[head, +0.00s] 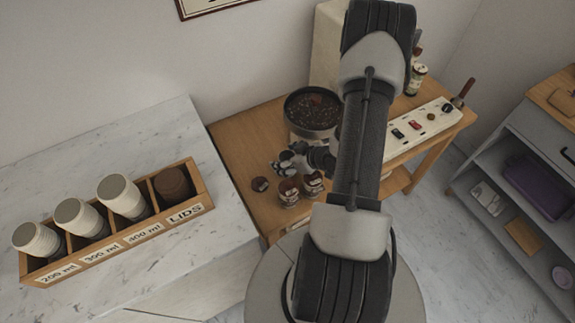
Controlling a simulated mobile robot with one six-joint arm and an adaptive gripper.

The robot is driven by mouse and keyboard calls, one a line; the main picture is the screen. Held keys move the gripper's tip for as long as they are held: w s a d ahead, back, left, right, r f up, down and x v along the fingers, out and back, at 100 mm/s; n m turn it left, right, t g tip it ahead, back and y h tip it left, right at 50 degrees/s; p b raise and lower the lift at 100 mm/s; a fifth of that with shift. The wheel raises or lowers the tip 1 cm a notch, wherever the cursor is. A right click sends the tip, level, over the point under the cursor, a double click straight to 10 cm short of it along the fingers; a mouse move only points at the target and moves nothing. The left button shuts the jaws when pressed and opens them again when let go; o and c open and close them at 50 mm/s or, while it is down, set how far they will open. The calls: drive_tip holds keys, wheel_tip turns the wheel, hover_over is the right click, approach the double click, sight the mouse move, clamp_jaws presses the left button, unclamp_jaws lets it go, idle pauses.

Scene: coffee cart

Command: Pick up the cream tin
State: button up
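I cannot make out a cream tin for certain. Two small labelled containers with reddish-brown tops, one on the left (288,193) and one on the right (313,183), stand on the wooden table in the head view. What seems to be my gripper (284,164) shows as small grey and dark parts left of my arm, just above and behind these containers. It is small and partly hidden, so I cannot tell whether its fingers are open or shut, or whether they touch anything. My arm covers the middle of the table.
A grinder with a bean-filled hopper (313,108) stands behind the gripper. A small dark round item (260,184) lies left of the containers. A wooden cup holder (141,237) sits on the marble counter (100,148).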

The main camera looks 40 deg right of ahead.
drive_tip(key=c, duration=1.2)
drive_tip(key=shift+o, duration=0.2)
drive_tip(key=shift+r, duration=0.1)
